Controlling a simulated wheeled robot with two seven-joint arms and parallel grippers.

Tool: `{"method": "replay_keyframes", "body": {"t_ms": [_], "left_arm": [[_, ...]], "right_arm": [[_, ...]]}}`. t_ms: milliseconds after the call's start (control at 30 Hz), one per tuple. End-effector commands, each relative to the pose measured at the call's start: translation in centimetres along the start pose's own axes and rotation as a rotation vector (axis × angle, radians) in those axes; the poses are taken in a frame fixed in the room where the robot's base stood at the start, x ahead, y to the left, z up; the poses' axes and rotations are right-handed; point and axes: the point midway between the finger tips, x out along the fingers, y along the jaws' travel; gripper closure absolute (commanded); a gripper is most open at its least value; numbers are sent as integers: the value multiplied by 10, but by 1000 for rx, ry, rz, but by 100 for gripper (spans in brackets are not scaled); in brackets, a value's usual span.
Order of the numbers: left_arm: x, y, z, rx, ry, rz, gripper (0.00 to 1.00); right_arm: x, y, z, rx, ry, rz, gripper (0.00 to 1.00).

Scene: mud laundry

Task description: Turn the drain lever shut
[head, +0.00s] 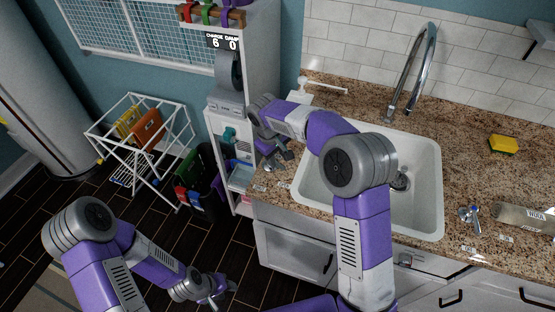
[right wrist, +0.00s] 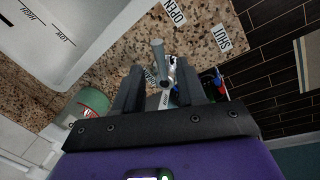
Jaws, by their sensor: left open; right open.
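In the right wrist view, the drain lever, a grey rod (right wrist: 158,52) with a pale metal mount, stands at the counter edge. Printed labels OPEN (right wrist: 174,11) and SHUT (right wrist: 222,38) lie beyond it. The rod shows between my right gripper's (right wrist: 160,72) two dark fingers, which are open with gaps on both sides; contact cannot be told. In the head view my right gripper (head: 278,158) is at the counter's left end, beside the sink, and hides most of the lever. My left gripper (head: 216,291) is open and empty, low over the dark floor.
The white sink (head: 430,205) has a dark drain (head: 400,182) and tall faucet (head: 412,75). A white shelf and drying rack (head: 140,145) stand left of the counter.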

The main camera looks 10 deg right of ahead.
Motion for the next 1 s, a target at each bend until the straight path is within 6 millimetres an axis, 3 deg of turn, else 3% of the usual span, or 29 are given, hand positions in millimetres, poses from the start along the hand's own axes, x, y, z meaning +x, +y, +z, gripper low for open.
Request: {"method": "replay_keyframes", "body": {"t_ms": [33,233,600,867,1000], "left_arm": [[2,-1,0,0,0,0,57],[5,-2,0,0,0,0,57],[6,-2,-1,0,1,0,57],[6,-2,-1,0,1,0,57],[6,-2,-1,0,1,0,57]], "right_arm": [[11,0,1,0,-5,-1,60],[35,0,0,1,-2,0,60],[41,0,0,1,0,0,60],[41,0,0,1,0,0,98],[41,0,0,0,0,0,100]]}}
